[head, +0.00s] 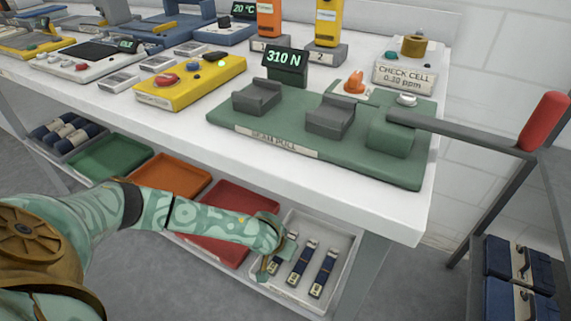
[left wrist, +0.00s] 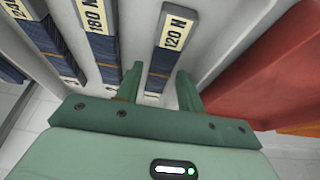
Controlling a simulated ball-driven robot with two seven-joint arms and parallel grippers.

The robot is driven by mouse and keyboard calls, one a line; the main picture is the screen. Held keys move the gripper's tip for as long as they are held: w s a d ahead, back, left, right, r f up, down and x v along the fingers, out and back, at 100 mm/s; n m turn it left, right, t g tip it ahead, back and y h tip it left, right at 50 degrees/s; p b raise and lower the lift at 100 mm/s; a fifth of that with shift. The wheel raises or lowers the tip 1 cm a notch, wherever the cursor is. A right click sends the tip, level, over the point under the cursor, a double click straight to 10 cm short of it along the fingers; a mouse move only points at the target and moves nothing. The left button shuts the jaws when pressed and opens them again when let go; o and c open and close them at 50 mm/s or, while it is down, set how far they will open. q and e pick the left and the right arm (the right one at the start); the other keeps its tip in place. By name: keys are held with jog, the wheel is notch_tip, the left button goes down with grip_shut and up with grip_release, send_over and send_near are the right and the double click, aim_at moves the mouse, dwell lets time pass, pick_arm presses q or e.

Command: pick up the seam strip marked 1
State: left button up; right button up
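Several dark blue seam strips with cream labels lie in a white tray (head: 345,262) on the lower shelf. In the left wrist view the labels read 120 N on one strip (left wrist: 168,52), 180 N on another strip (left wrist: 100,45) and apparently 240 N on a third strip (left wrist: 38,40). My left gripper (head: 277,262) is over the tray's left side, at the leftmost strip. In the left wrist view the gripper (left wrist: 158,88) is open, with the 120 N strip between its fingers, not clasped. My right gripper is out of view.
A red tray (head: 232,198) stands left of the white tray, then an orange tray (head: 175,175) and a green tray (head: 110,157). The white tabletop (head: 400,222) overhangs the shelf, carrying a green seam-pull rig (head: 260,135) reading 310 N. A dark frame stands at right.

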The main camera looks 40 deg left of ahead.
pick_arm(q)
jog(key=shift+f, duration=0.2)
jog(key=c, duration=0.8)
jog(key=shift+o, duration=0.2)
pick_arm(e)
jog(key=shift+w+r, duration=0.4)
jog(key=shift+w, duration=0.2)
pick_arm(q)
jog(key=shift+w+r, duration=0.1)
jog(key=shift+r, duration=0.05)
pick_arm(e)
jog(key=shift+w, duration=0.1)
